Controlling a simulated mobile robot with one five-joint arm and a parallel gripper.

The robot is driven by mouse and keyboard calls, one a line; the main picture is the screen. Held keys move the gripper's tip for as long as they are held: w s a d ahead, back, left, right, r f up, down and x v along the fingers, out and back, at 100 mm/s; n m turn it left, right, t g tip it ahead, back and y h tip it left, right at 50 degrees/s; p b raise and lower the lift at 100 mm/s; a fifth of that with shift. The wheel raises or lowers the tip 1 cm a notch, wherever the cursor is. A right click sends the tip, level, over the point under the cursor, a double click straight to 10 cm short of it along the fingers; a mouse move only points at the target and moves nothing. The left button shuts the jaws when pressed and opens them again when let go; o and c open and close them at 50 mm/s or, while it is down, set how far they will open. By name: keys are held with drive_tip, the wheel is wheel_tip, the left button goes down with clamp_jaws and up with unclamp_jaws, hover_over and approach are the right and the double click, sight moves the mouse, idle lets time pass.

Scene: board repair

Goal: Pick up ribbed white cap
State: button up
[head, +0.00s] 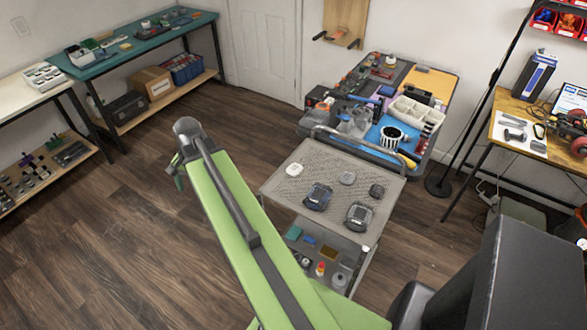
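I cannot clearly make out a ribbed white cap at this size. A small white rounded piece (294,169) lies on the left of the perforated top of the grey cart (278,188). A small pale grey piece (347,178) lies to its right; ribs cannot be seen on either. A white cylinder with dark vertical stripes (391,137) stands on the cluttered bench behind the cart. My green arm reaches up from the bottom, left of the cart and partly in front of it. My gripper's fingers do not show.
Two dark devices (318,196) (359,215) and a small black piece (376,191) share the cart top. Its lower shelf holds small boxes and a red-and-white bottle (320,268). A teal-topped bench (140,45) stands back left. The wooden floor (110,240) on the left is clear.

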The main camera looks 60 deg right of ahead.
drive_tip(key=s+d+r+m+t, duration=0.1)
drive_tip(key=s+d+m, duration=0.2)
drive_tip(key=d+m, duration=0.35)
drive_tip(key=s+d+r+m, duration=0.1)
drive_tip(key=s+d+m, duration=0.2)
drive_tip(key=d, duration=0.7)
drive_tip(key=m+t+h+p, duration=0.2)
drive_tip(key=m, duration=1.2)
approach(295, 168)
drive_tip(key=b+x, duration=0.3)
drive_tip(key=b, duration=0.8)
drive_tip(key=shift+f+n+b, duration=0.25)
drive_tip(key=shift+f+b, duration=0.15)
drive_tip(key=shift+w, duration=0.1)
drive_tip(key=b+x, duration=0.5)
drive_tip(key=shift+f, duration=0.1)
